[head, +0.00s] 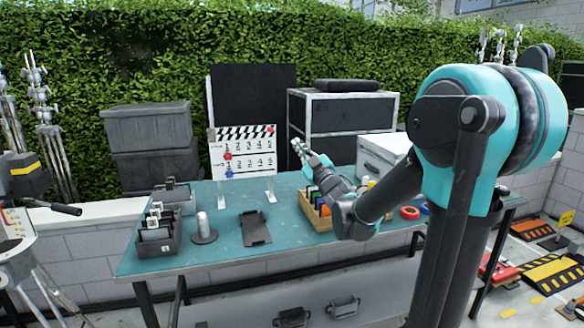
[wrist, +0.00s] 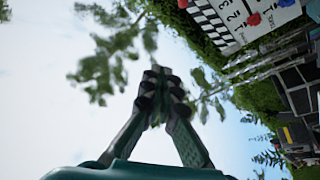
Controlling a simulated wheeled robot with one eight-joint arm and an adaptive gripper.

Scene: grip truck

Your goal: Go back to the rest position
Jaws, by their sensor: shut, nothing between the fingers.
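My arm reaches out over the teal table (head: 221,230) from the right in the head view. My gripper (head: 297,145) is raised above the table, in front of the dark cases and pointing up to the left. In the wrist view my gripper (wrist: 160,75) is shut, its two fingers meeting at the tips with nothing between them. Sky and blurred foliage lie behind the fingers there. A slate board (head: 243,152) with red and blue markers stands on the table, left of my gripper and apart from it. It also shows at the top right of the wrist view (wrist: 240,14).
On the table are a dark bin (head: 157,236), a grey cylinder on a round base (head: 203,228), a dark flat holder (head: 255,229), a wooden box with coloured items (head: 318,217) and a red tape ring (head: 410,212). Dark cases (head: 341,112) stand behind. The air above the table's left is free.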

